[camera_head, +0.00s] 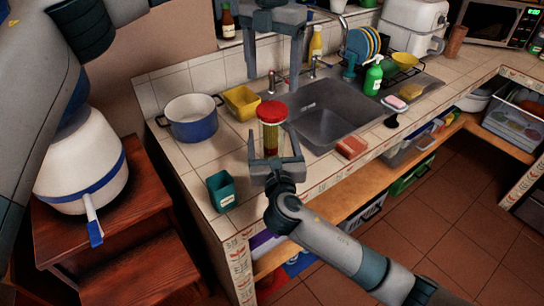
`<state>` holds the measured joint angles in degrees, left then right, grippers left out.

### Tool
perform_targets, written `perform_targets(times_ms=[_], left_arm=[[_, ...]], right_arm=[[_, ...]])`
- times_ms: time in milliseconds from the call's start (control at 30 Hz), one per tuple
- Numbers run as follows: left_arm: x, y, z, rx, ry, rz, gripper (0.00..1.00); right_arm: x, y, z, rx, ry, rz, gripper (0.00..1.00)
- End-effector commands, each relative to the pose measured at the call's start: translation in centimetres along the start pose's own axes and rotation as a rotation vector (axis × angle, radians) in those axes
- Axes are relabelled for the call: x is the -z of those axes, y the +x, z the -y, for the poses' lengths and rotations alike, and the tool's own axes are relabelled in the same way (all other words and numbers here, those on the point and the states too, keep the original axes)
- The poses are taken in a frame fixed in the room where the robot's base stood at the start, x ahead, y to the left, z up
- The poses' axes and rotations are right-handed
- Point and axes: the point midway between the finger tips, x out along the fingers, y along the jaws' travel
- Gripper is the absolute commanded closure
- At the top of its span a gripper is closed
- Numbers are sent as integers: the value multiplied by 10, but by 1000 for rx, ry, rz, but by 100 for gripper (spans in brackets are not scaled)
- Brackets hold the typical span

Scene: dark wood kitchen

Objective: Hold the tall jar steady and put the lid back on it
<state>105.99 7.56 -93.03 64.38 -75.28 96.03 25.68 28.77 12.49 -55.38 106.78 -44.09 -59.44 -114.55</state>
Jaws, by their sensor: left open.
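The tall jar (271,139) stands upright on the tiled counter in front of the sink, with yellowish-green contents. The red lid (272,112) sits on top of its mouth; I cannot tell whether it is fully seated. My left gripper (273,84) points down from the top of the view, open and empty, its fingers apart above and behind the lid in the picture. My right gripper (275,142) comes from the lower right with its fingers spread on either side of the jar's lower part. Gaps show between the fingers and the glass. The jar's base is hidden behind this gripper.
A blue-and-white pot (192,127) and a yellow container (242,102) stand left of the jar. A teal cup (222,190) is near the front edge. The sink (328,112) lies right, with a red-brown sponge (351,148) before it.

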Motion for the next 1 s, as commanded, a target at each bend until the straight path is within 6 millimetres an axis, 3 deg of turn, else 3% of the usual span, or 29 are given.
perform_targets(times_ms=[300, 733, 1000], left_arm=[[0, 0, 0, 0, 0, 0, 25], [0, 0, 0, 0, 0, 0, 25], [0, 0, 0, 0, 0, 0, 25]], right_arm=[[0, 36, 0, 1, 0, 1, 25], [0, 42, 0, 0, 0, 1, 25], [0, 42, 0, 0, 0, 0, 87]])
